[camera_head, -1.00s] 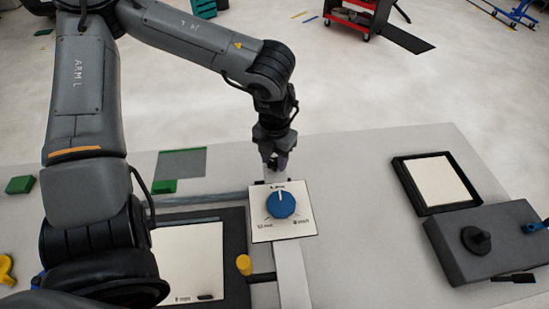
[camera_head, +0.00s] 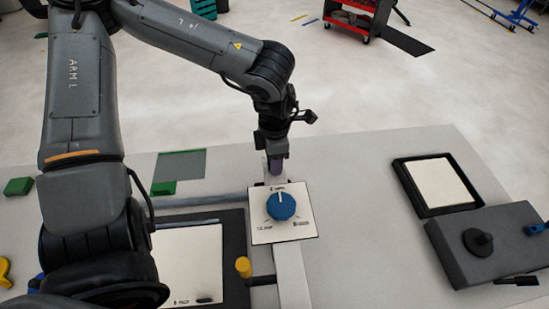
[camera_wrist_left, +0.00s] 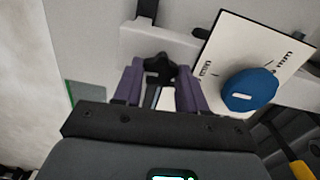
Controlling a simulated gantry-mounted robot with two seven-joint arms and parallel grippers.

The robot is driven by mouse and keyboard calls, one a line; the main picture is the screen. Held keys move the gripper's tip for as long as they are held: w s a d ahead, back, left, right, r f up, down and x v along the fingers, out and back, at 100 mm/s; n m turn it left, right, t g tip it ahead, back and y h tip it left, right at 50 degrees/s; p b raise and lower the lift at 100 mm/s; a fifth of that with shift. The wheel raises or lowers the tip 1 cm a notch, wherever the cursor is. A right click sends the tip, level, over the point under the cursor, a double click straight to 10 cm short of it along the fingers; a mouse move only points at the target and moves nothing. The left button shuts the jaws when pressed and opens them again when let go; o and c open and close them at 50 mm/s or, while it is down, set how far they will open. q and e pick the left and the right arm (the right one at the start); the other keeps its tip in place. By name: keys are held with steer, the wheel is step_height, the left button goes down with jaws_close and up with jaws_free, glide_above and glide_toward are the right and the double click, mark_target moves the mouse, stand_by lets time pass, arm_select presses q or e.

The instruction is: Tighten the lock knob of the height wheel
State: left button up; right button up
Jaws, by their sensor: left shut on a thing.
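The height wheel (camera_head: 281,205) is a round blue knob with a white pointer line on a white printed plate (camera_head: 300,229); it also shows in the left wrist view (camera_wrist_left: 249,90). The lock knob (camera_wrist_left: 160,66) is a small black lobed knob just behind the plate. My left gripper (camera_head: 276,169) points down behind the plate, and its purple fingers in the left wrist view (camera_wrist_left: 160,85) are shut on the lock knob from both sides. In the head view the gripper hides the lock knob. My right gripper is not in view.
A dark framed panel with a yellow knob (camera_head: 243,266) stands left of the plate. A grey block with a black knob (camera_head: 478,241) and a dark framed tray (camera_head: 426,207) are at the right. Green pieces (camera_head: 20,186) lie at the left. The table between plate and tray is clear.

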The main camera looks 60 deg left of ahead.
arm_select(q)
steer(key=shift+m, duration=0.4)
steer(key=o, duration=1)
steer(key=shift+o, duration=0.2)
step_height(320, 180, up, 11)
steer(key=p, duration=0.1)
steer(key=shift+p, duration=0.3)
